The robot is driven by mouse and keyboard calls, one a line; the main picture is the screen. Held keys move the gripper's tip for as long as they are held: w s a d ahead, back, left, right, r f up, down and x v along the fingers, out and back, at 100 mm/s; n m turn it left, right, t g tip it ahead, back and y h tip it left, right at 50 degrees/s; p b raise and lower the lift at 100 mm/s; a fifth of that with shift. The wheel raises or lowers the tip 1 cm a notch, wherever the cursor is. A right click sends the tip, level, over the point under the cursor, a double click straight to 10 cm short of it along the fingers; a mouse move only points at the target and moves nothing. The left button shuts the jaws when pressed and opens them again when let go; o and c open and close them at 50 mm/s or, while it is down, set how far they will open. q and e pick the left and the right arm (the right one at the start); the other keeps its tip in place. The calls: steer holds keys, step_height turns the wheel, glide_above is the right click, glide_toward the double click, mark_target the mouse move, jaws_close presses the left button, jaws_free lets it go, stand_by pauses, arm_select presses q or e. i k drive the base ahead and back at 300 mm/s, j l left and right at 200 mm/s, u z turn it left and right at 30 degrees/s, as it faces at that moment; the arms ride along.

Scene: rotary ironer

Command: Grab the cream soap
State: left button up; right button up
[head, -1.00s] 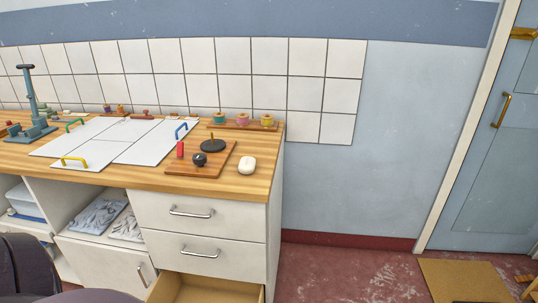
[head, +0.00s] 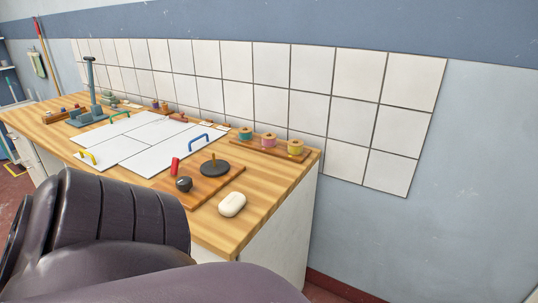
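The cream soap (head: 232,204) is a small rounded off-white bar. It lies on the wooden countertop (head: 262,212) near its front right corner, just right of a brown wooden board, and looks apart from it. Dark parts of my own arm fill the lower left of the head view and hide part of the counter's front. Neither of my grippers shows in the view.
The brown board (head: 222,186) bears a black knob (head: 184,184), a red cylinder (head: 175,165) and a dark disc with a peg (head: 215,168). Thread spools (head: 269,141) stand behind on a rack. White panels (head: 150,142) with coloured handles lie left. Bare counter surrounds the soap's right side.

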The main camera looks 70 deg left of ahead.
mark_target(232, 203)
steer(key=i+u, duration=0.25)
steer(key=i, duration=0.2)
steer(key=i+l+u, duration=0.3)
steer(key=i, duration=0.15)
steer(key=j+u, duration=0.1)
steer(key=u, duration=1.3)
